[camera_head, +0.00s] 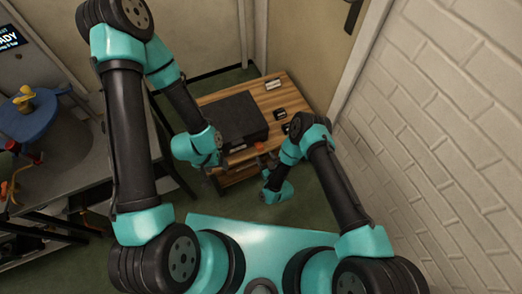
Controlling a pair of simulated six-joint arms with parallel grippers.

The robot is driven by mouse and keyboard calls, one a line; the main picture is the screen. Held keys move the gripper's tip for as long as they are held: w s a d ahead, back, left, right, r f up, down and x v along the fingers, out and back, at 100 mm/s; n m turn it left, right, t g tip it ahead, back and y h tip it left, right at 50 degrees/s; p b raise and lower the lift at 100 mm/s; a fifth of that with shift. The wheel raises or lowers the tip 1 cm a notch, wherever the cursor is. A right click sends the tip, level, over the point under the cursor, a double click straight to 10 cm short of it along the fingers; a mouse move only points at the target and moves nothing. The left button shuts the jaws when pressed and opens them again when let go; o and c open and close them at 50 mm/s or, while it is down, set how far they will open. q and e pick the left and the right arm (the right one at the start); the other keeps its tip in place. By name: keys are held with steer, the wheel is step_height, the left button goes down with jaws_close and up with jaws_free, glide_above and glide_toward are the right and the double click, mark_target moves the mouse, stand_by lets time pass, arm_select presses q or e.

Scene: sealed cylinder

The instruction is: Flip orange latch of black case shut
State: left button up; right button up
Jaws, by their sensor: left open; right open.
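The black case (233,116) lies on a wooden table (277,99), and its lid looks closed. A small orange part (260,147), which looks like the latch, shows at the case's front right edge; its exact position is too small to tell. My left gripper (223,160) is open at the front left of the case, partly hidden by its own wrist. My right gripper (267,173) is open, low in front of the table, just below the orange part. Neither gripper visibly holds anything.
Small dark items (280,114) lie on the table right of the case. A white brick wall (440,110) stands close on the right. A grey workbench (70,170) with a blue round object (28,117) is on the left. Green floor (318,190) is free beside my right arm.

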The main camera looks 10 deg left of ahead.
mark_target(261, 150)
steer(key=x, duration=0.5)
steer(key=c, duration=0.9)
steer(key=shift+c, duration=0.2)
